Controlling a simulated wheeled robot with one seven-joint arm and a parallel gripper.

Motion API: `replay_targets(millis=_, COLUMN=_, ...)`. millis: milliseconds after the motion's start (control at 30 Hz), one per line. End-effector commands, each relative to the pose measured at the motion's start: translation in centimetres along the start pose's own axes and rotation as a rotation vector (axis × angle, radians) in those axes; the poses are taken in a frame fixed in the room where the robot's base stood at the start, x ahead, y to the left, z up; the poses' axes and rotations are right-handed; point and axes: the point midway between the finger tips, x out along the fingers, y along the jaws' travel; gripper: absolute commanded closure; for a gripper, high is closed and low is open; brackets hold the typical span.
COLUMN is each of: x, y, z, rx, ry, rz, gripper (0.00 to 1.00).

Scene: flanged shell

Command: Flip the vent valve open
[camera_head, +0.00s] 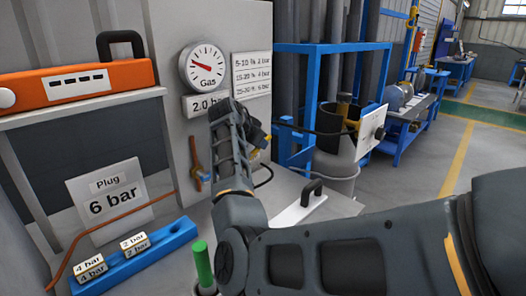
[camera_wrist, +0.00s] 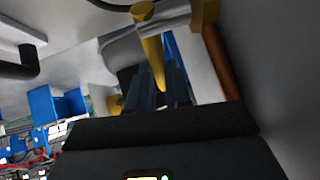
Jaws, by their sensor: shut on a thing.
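My gripper (camera_head: 252,130) is by the grey panel, below the small "2.0 bar" plate (camera_head: 207,103) and to its right. Its fingertips are hard to make out in the head view. In the wrist view my gripper (camera_wrist: 163,88) has its dark fingers closed around the lower end of a slim yellow lever (camera_wrist: 152,52) with a round top. This looks like the vent valve's handle. A yellow fitting (camera_wrist: 206,12) and a copper pipe (camera_wrist: 219,60) are to its right. The valve body is mostly hidden behind my arm in the head view.
A gas gauge (camera_head: 203,67) and a pressure chart (camera_head: 252,75) are on the panel. A green rod (camera_head: 203,264) stands in front.

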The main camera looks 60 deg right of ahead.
Motion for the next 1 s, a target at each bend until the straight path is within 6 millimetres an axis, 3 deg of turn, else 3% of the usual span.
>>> replay_targets(millis=400, x=-0.9, y=-0.1, z=0.3, rx=-0.034, ry=0.189, rz=-0.015, gripper=1.00)
replay_targets(millis=933, x=-1.2, y=-0.2, z=0.2, rx=-0.039, ry=0.212, rz=-0.016, gripper=1.00)
replay_targets(millis=967, x=-1.2, y=-0.2, z=0.2, rx=-0.039, ry=0.212, rz=-0.016, gripper=0.78)
replay_targets(millis=1000, x=-1.2, y=-0.2, z=0.2, rx=-0.039, ry=0.212, rz=-0.016, gripper=0.75)
